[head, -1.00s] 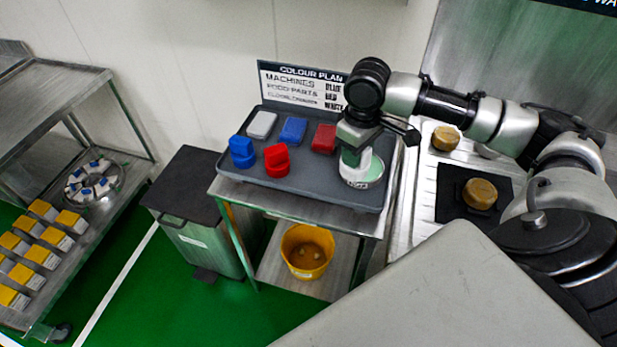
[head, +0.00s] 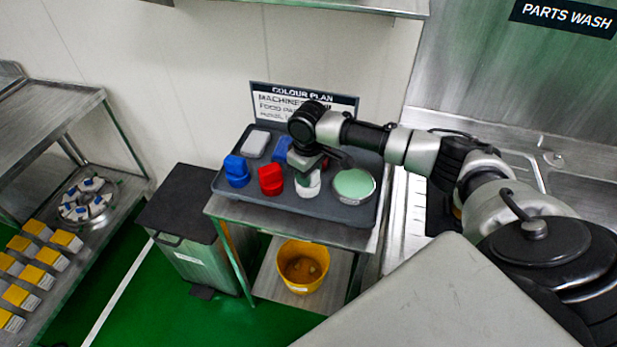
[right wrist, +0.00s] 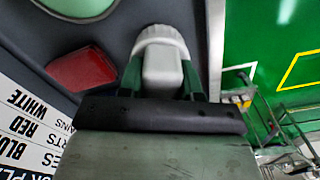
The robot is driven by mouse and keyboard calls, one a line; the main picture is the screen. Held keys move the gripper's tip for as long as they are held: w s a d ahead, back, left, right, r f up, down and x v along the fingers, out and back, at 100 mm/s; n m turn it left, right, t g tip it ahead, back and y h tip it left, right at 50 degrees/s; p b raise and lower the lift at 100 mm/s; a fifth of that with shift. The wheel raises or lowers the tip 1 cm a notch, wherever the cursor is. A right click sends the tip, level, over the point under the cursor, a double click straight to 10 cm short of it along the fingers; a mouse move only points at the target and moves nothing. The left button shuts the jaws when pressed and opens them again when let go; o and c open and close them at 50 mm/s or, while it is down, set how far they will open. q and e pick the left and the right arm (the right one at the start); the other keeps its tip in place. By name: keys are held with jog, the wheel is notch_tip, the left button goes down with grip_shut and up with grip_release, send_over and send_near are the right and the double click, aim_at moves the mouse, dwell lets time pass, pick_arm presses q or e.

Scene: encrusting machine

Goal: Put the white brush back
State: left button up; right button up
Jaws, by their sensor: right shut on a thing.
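My right gripper (head: 308,172) is shut on the white brush (head: 308,188) over the front part of the grey tray (head: 265,198). In the right wrist view, the fingers (right wrist: 160,84) grip the brush's white block handle (right wrist: 161,62) from both sides, with its round ribbed end beyond. The brush is just right of the red brush (head: 271,180) and left of the round green-topped dish (head: 354,185). The blue brush (head: 237,171) stands at the tray's left. I cannot tell whether the white brush touches the tray. My left gripper is not in view.
A white block (head: 256,143) lies at the tray's back left, and a blue block (head: 282,149) is partly hidden by my arm. The colour plan sign (head: 290,100) stands behind. A yellow bucket (head: 302,266) is on the lower shelf. A bin (head: 190,225) stands left.

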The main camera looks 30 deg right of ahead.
jog(key=shift+f, duration=1.15)
jog(key=shift+f, duration=0.1)
jog(key=o, duration=0.9)
notch_tip(320, 180, up, 12)
jog(key=shift+r+b, duration=0.1)
jog(key=shift+b, duration=0.9)
